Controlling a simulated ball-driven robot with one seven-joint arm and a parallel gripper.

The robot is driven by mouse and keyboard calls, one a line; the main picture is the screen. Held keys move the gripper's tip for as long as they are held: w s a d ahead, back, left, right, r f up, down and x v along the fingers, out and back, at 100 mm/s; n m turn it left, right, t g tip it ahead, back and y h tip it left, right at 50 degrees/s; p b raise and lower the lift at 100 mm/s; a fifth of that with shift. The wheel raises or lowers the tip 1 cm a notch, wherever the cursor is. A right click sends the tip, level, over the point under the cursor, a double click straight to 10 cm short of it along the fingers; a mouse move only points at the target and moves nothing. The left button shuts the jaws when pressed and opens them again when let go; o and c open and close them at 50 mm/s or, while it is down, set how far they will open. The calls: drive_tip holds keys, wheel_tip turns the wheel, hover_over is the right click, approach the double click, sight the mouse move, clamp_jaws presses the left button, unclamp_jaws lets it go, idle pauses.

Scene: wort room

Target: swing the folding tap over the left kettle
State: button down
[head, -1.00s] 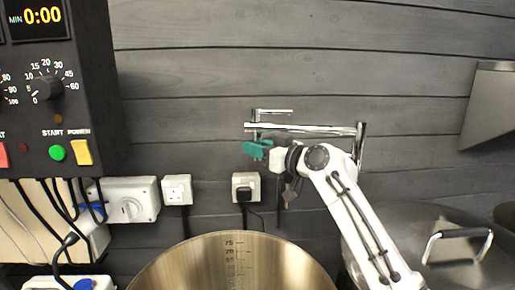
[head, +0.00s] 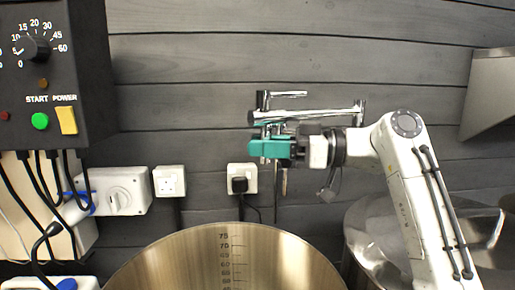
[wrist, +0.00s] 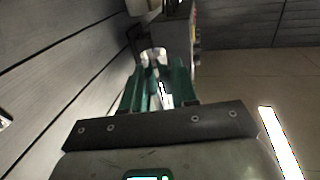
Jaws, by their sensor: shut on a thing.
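The chrome folding tap (head: 325,116) is fixed to the wall at its right end. Its arm stretches left, and its outer end with a small lever stands above the back of the open left kettle (head: 137,270). My gripper (head: 265,148) has teal fingers and is shut on the tap's outer end, just below the horizontal arm. In the wrist view, a shiny chrome piece of the tap (wrist: 161,92) shows between the teal fingers. The fingers hide part of the tap's downward spout.
A black control box (head: 55,80) hangs on the wall at the left. Sockets (head: 169,181) and cables sit low on the wall. A grey metal hood (head: 490,95) is at the upper right.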

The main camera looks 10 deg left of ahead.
drive_tip(key=shift+s+d+n+g, duration=0.5)
drive_tip(key=shift+s+d+g, duration=0.25)
drive_tip(key=shift+s+g, duration=0.1)
drive_tip(key=c, duration=1)
unclamp_jaws()
drive_tip(key=d, duration=0.3)
drive_tip(key=w+d+b, duration=0.1)
drive_tip(key=d, duration=0.3)
drive_tip(key=d+b, duration=0.1)
drive_tip(key=d, duration=0.2)
drive_tip(key=shift+w+d, duration=0.25)
drive_tip(key=shift+d, duration=0.1)
